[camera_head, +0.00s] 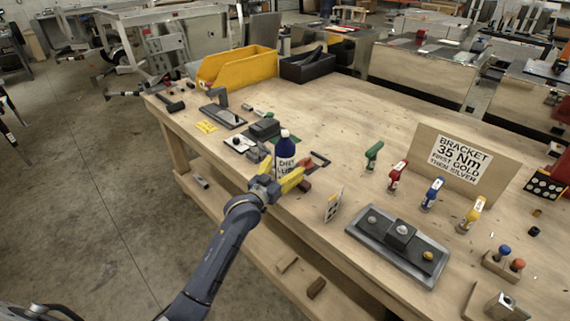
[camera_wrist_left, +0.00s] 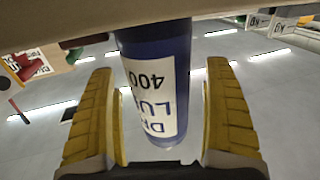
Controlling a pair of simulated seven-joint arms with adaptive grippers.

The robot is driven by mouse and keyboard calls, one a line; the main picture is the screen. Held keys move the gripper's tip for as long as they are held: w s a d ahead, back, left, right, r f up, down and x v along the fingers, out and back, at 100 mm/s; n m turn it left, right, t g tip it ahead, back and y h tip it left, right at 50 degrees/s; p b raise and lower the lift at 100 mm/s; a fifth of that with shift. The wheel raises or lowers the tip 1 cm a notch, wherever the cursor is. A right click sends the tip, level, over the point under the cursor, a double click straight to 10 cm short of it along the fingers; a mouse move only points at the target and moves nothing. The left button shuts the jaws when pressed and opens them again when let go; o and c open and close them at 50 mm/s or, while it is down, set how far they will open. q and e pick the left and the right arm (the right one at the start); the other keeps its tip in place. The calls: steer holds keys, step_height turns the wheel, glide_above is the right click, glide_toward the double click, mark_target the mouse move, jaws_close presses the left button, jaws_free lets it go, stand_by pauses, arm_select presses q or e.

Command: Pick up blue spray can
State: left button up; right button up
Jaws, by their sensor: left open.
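In the left wrist view the can (camera_wrist_left: 155,65) appears upside down between the two open fingers (camera_wrist_left: 162,120), with a visible gap on each side. The fingers do not visibly close on it. My right gripper is not in view.
The wooden workbench (camera_head: 330,110) holds a yellow bin (camera_head: 236,68), a black bin (camera_head: 307,66), a dark fixture plate (camera_head: 398,245) and a sign board (camera_head: 462,160). Several coloured drivers stand right of the can. A small card (camera_head: 333,205) stands near the front edge.

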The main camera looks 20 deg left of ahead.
arm_select(q)
steer(key=shift+w+d, duration=0.1)
steer(key=shift+w, duration=0.1)
steer(key=c, duration=1.6)
